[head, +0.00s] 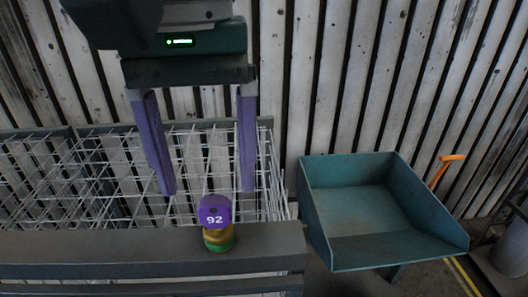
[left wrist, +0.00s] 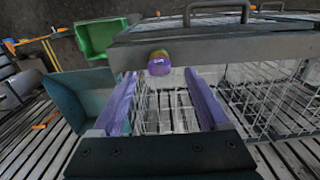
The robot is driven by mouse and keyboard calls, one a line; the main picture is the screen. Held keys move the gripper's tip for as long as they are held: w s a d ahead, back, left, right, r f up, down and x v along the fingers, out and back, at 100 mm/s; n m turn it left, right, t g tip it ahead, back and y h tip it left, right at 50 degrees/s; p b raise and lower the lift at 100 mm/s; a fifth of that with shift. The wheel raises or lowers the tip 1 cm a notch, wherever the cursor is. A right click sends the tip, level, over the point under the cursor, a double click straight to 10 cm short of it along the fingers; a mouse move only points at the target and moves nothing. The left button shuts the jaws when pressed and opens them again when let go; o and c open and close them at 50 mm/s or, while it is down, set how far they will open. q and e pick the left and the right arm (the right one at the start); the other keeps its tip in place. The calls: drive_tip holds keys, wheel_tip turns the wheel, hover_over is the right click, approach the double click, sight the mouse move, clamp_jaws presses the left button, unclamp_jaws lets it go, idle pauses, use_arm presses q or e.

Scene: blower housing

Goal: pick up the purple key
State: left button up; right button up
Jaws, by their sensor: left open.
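The purple key (head: 214,205), a rounded piece marked 92, shows low in the head view. It sits at the dark front rail of the wire crate, above a yellow and green round base (head: 218,238). It also shows in the left wrist view (left wrist: 159,69), between the fingertips in the picture. My left gripper (head: 208,191) is open, with two purple fingers pointing down. In the head view its fingertips lie left and right of the key, just above it in the picture. The gripper does not visibly touch the key, and the exact gap is hard to tell. My right gripper is not in view.
The wire crate (head: 85,243) has a dark rail and thin mesh walls. A teal open tray (head: 365,210) stands to its right, with an orange handle (head: 446,165) beyond. A slatted wall is behind. A green bin (left wrist: 101,37) shows in the left wrist view.

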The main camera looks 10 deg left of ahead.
sight(213, 203)
use_arm(q)
drive_tip(key=shift+a+f, duration=0.1)
drive_tip(key=shift+f, duration=0.7)
wheel_tip(213, 203, down, 5)
drive_tip(key=p, duration=0.2)
drive_tip(key=shift+s+r+p, duration=0.1)
drive_tip(key=shift+r+p, duration=0.05)
drive_tip(key=shift+p, duration=0.15)
drive_tip(key=shift+f, duration=0.3)
clamp_jaws()
